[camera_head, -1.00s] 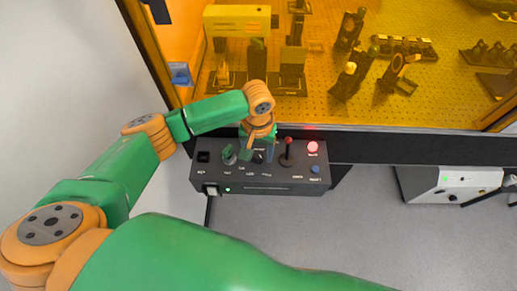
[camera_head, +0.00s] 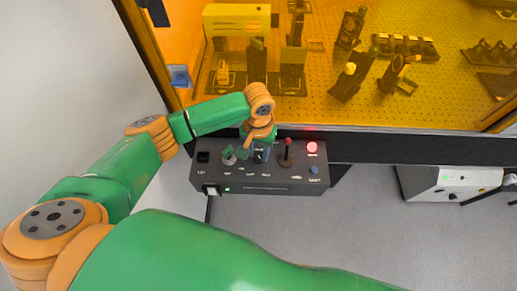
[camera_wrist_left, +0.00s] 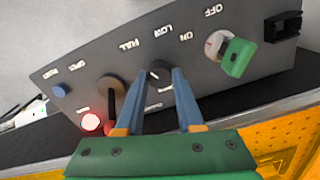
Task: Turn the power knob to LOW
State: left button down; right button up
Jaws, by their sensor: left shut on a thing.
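The black power knob (camera_wrist_left: 158,70) is on the sloped dark grey control box (camera_head: 210,175), between printed labels FULL and LOW in the left wrist view. My left gripper (camera_wrist_left: 161,75) has its two blue fingers on either side of the knob and is shut on it. A pale mark shows on the knob, but its exact pointing is hard to tell. In the head view the gripper (camera_head: 259,153) comes down over the knob and partly hides it. My right gripper is not in view.
A key with a green tag (camera_wrist_left: 237,57) sits in the OFF/ON switch beside the knob. On the other side stands a lever (camera_wrist_left: 111,95), with a lit red lamp (camera_wrist_left: 91,121) and a blue button (camera_wrist_left: 60,91). An amber-screened optics bench (camera_head: 340,110) is behind the box.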

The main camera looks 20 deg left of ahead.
pick_arm(q)
jog(key=shift+r+m+p, duration=0.25)
jog(key=shift+m+p, duration=0.65)
jog(key=shift+m, duration=0.3)
jog(key=m+p, duration=0.1)
jog(key=m, duration=0.1)
jog(key=shift+f+m, duration=0.1)
jog(key=shift+m, duration=0.3)
jog(key=m, duration=0.3)
jog(key=shift+f+m, duration=0.1)
jog(key=shift+m, duration=2)
jog(key=c, duration=0.5)
grip_release()
